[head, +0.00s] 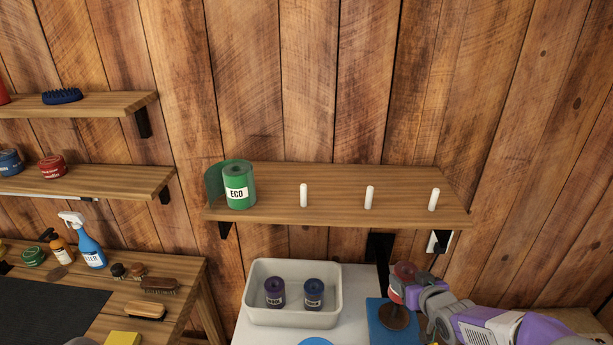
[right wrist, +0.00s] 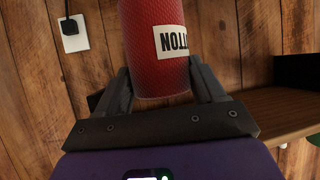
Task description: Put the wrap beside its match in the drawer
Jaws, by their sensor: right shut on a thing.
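My right gripper (head: 402,283) is shut on a red wrap roll (head: 405,270), in front of the wall just below the shelf's right part. In the right wrist view the red roll (right wrist: 163,45) stands between the two fingers (right wrist: 165,90), with a white label partly reading "TTON". A white open-topped, drawer-like bin (head: 258,310) holds a purple roll (head: 275,292) and a navy roll (head: 313,294), side by side with a gap between. Their labels are too small to read. My left gripper is out of view.
A wooden shelf (head: 335,212) with three white pegs (head: 369,197) hangs above the bin. A blue square item (head: 380,312) with a brown round thing (head: 395,317) lies right of the bin. A bench with bottles and brushes (head: 158,286) stands left.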

